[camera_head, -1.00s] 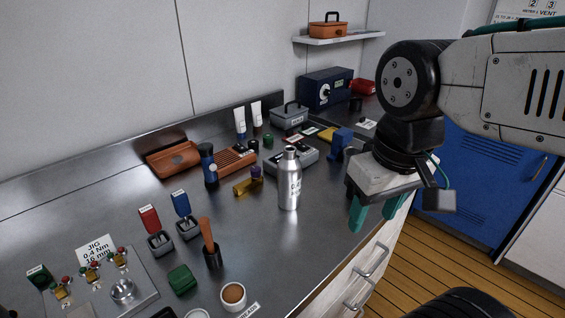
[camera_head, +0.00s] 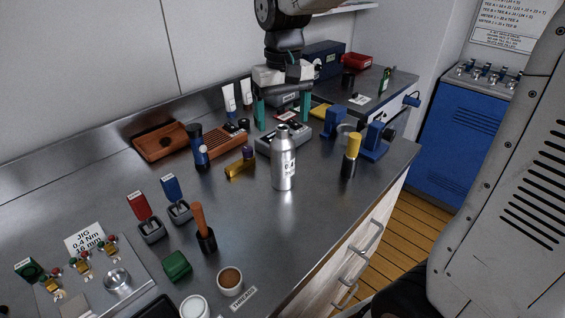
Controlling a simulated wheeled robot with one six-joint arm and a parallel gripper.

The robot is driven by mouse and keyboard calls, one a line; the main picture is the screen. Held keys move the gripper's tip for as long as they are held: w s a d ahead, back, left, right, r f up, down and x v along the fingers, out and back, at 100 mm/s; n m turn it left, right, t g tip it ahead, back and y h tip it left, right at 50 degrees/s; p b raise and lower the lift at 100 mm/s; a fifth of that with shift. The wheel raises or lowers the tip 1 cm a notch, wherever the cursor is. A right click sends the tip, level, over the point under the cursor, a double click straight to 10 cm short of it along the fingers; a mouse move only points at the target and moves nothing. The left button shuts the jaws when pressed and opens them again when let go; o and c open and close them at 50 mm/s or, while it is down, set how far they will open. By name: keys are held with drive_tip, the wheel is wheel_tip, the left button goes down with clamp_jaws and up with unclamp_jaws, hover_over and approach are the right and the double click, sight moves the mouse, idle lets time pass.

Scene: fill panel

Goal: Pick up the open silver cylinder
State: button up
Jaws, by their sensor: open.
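The silver cylinder (camera_head: 284,165) stands upright on the steel bench, right of the middle. The cylinder's top reaches up near the fingertips in the picture, but I see no contact.
A grey case (camera_head: 268,146) lies close behind the cylinder. A yellow-topped black tool (camera_head: 351,156) and blue clamps (camera_head: 375,142) stand to its right. A brass piece (camera_head: 240,166) lies to its left. The bench in front of it is bare.

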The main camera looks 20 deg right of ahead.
sight(282, 141)
drive_tip(key=f, duration=0.7)
drive_tip(key=shift+w+f, duration=0.25)
clamp_jaws()
